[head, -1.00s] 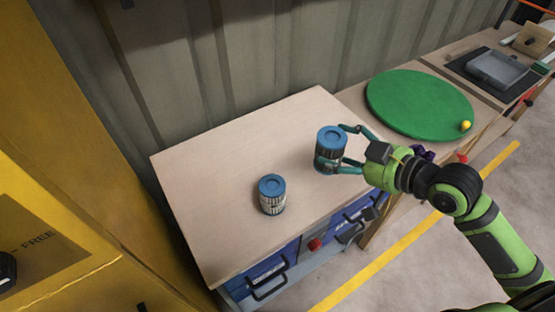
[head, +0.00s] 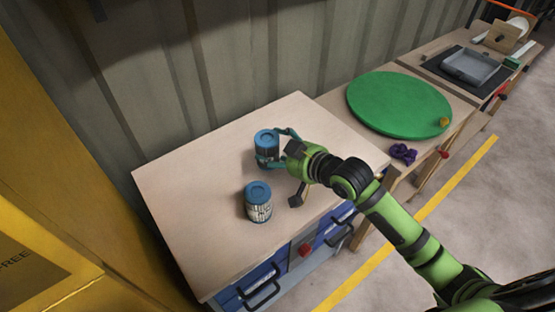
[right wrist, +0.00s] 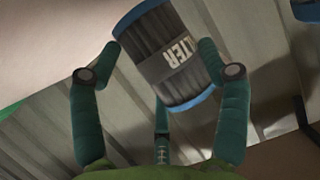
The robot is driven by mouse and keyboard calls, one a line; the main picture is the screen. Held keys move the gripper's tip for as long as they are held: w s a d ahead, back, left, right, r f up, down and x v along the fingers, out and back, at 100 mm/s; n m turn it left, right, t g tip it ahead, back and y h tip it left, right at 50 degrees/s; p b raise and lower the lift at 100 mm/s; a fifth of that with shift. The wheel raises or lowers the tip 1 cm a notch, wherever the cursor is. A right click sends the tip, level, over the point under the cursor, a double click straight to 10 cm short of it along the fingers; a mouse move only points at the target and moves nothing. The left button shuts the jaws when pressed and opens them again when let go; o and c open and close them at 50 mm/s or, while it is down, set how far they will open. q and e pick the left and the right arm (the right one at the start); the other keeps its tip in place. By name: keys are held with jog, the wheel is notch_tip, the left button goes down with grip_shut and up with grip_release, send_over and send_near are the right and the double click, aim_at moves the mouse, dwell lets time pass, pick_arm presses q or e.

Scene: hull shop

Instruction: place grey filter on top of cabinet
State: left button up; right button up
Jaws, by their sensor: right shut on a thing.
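The grey filter (head: 267,146) is a dark can with blue ends, and my right gripper (head: 268,150) is shut around it over the back middle of the wooden cabinet top (head: 200,180). Whether its base touches the wood I cannot tell. In the right wrist view the filter (right wrist: 170,55) sits between teal fingers, with part of a white label reading "LTER" visible. A second blue-capped can (head: 258,203) with a pale label stands upright on the cabinet, nearer the front. My left gripper is not in view.
A green round board (head: 398,104) with a small yellow ball (head: 444,122) lies on the bench to the right. A purple bow-shaped thing (head: 403,153) lies at its front. A grey tray (head: 472,68) is farther off. The cabinet's left part is clear.

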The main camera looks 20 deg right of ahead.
jog(key=shift+f, duration=1.9)
jog(key=o, duration=1)
jog(key=shift+f, duration=0.15)
jog(key=shift+c, duration=0.2)
jog(key=shift+s+d, duration=0.1)
jog(key=v, duration=1.2)
